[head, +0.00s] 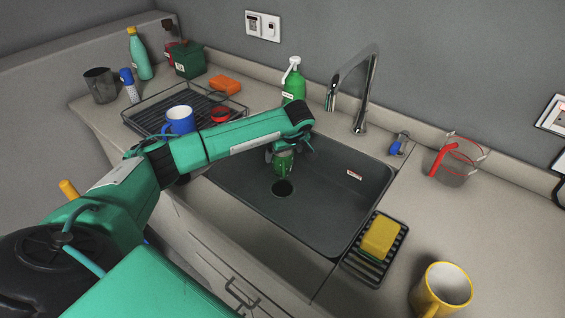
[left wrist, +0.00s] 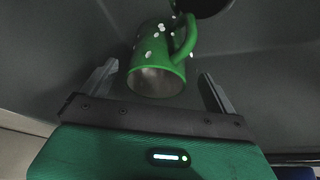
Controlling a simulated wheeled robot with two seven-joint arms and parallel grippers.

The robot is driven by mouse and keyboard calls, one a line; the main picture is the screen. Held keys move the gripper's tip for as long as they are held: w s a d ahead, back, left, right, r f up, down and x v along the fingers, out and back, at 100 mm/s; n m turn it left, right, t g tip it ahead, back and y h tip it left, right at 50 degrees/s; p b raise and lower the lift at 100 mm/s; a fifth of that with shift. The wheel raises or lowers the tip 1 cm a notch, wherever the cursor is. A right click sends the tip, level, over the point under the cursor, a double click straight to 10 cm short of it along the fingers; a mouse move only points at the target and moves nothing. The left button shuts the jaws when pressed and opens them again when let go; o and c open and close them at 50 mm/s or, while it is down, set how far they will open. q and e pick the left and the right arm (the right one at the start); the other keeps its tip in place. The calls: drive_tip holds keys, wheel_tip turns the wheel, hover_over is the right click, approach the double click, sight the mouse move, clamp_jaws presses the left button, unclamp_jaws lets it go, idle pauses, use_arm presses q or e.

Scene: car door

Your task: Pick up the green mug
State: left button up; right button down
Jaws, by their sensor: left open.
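The green mug (head: 283,163) is in the dark sink basin (head: 348,205), close to the drain. In the left wrist view the green mug (left wrist: 158,62) has white spots, its open rim facing my gripper and its handle to the right. My left gripper (head: 270,152) reaches down into the sink from the left, its lower part partly hidden by my arm. In the left wrist view my left gripper (left wrist: 160,85) is open, with one finger on each side of the mug and gaps between. My right gripper is not in view.
A tall faucet (head: 360,90) and a green soap bottle (head: 293,84) stand behind the sink. A drying rack (head: 150,125) with a blue mug (head: 180,121) is at left. A yellow sponge (head: 381,238) and yellow mug (head: 442,290) are at right.

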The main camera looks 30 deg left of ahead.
use_arm(q)
drive_tip(key=x, duration=0.4)
drive_tip(key=shift+w+p, duration=0.2)
drive_tip(key=shift+p, duration=0.1)
drive_tip(key=c, duration=1.3)
